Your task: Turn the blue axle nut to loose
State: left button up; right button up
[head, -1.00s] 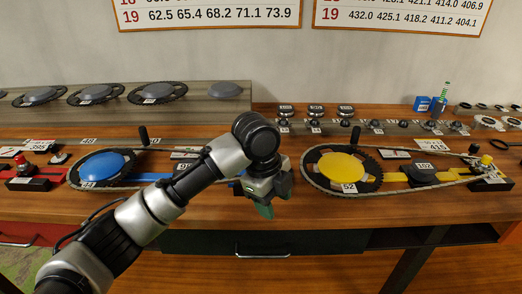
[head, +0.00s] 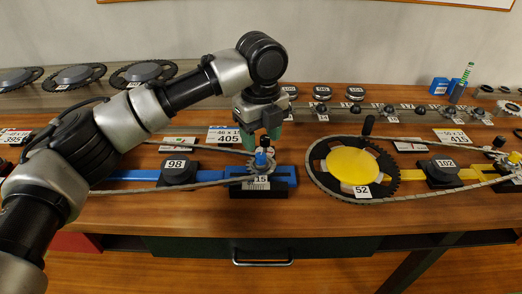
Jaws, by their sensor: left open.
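The blue axle nut (head: 261,160) stands upright on top of the small sprocket with the tag 15, at the right end of the blue bar (head: 283,171). A chain (head: 210,184) runs from that sprocket to the left. My left gripper (head: 261,141) points down just above and behind the nut. Its green-tipped fingers are apart, one on each side of the nut's top as seen here. I cannot tell whether they touch it. My arm hides the big blue chainring at the left. My right gripper is not in view.
A black block tagged 98 (head: 178,171) sits on the blue bar. To the right are a yellow chainring (head: 353,166) with its chain and a block tagged 102 (head: 443,172). A sign reading 405 (head: 228,136) stands behind. The front strip of the table is clear.

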aim_at(261, 155)
pick_arm(q)
notch_tip(261, 155, down, 4)
jog(key=shift+w+f, duration=0.15)
jog(key=shift+f, duration=0.45)
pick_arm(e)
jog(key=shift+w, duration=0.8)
pick_arm(q)
jog(key=c, duration=0.9)
jog(key=shift+c, duration=0.2)
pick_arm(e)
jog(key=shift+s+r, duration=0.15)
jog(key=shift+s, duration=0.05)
